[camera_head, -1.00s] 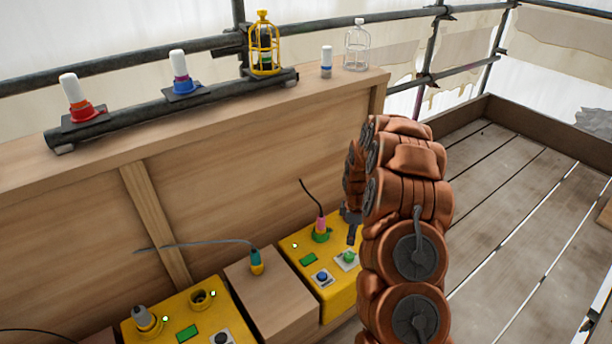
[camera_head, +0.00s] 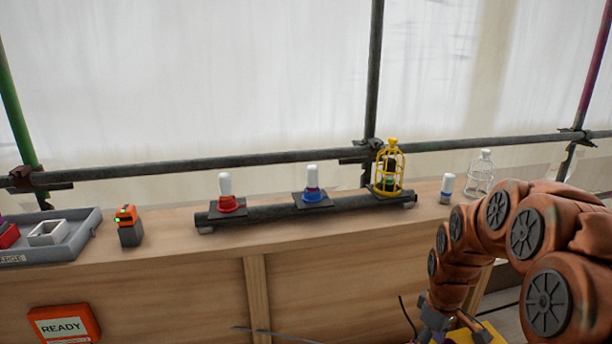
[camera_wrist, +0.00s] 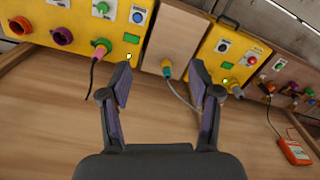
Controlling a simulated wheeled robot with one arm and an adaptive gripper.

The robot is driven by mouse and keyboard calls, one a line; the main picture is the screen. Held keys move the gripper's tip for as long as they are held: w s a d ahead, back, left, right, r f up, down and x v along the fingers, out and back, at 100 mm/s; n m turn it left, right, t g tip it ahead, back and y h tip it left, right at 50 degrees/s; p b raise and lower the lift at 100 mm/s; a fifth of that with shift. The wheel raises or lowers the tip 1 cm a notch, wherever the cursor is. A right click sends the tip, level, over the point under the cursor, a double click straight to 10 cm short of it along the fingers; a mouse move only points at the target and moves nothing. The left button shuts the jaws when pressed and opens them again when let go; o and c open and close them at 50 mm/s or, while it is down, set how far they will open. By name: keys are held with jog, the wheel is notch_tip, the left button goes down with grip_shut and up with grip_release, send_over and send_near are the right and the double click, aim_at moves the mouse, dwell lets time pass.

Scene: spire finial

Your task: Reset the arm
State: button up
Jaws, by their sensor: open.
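My arm, in copper-coloured segments, curves down at the right of the head view. My gripper (camera_wrist: 160,85) shows in the wrist view with its two fingers spread apart and nothing between them. In the head view the gripper (camera_head: 437,325) is low at the bottom edge, partly cut off. Beyond the fingers in the wrist view are a yellow box (camera_wrist: 75,18) with a pink plug (camera_wrist: 101,47) and a second yellow box (camera_wrist: 228,50). A teal plug (camera_wrist: 166,68) with a grey cable lies between the boxes. The fingers appear clear of these.
On the wooden ledge, a dark bar (camera_head: 285,212) carries a red-based lamp (camera_head: 228,204), a blue-based lamp (camera_head: 312,196) and a yellow cage (camera_head: 400,172). A grey tray (camera_head: 85,240), orange device (camera_head: 127,226) and READY box (camera_head: 64,327) are left.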

jog(key=s+a+r+m+p, duration=0.3)
jog(key=s+r+p, duration=0.4)
jog(key=s+r, duration=0.5)
jog(key=s+a+r+m+g+p, duration=0.1)
jog(key=s+a+r+m+p, duration=0.2)
jog(key=s+r, duration=1)
jog(key=s+a+p, duration=0.3)
jog(key=p, duration=0.1)
jog(key=shift+r+m+g+p, duration=0.25)
jog(key=shift+m+g+p, duration=0.05)
jog(key=shift+m+p, duration=0.1)
